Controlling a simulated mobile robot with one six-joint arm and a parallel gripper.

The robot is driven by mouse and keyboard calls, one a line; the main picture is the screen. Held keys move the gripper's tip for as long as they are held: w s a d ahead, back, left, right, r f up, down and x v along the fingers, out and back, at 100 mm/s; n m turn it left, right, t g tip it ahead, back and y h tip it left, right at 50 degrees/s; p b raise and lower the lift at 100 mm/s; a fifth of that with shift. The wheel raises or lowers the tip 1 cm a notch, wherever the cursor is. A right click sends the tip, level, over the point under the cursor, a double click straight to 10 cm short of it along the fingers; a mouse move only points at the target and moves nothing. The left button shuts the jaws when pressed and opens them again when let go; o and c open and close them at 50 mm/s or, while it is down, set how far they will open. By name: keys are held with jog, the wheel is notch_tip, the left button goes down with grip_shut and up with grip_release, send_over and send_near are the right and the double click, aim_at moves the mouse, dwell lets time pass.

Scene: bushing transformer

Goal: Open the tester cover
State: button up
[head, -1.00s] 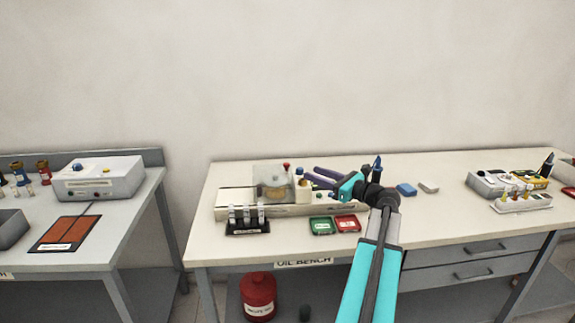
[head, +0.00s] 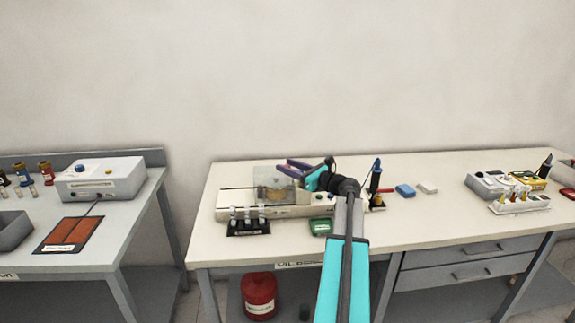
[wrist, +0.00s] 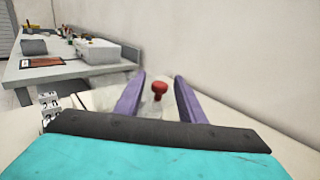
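The tester (head: 235,201) is a long, low cream unit on the oil bench, with a clear cover (head: 267,177) over a rounded amber-looking vessel. In the wrist view a red knob (wrist: 159,88) stands between the two purple fingers of my gripper (wrist: 160,90), with a gap visible on each side. My gripper (head: 293,167) also shows in the head view at the right end of the cover, with its fingers pointing left. It is open. The knob is hidden behind the gripper in the head view. The cover looks closed.
A black rack with several vials (head: 247,222) and a green tray (head: 321,227) stand in front of the tester. Another bench with a grey instrument (head: 100,178) is at the left. The bench's middle right is mostly clear.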

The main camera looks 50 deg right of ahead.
jog(key=shift+w, duration=0.55)
grip_shut()
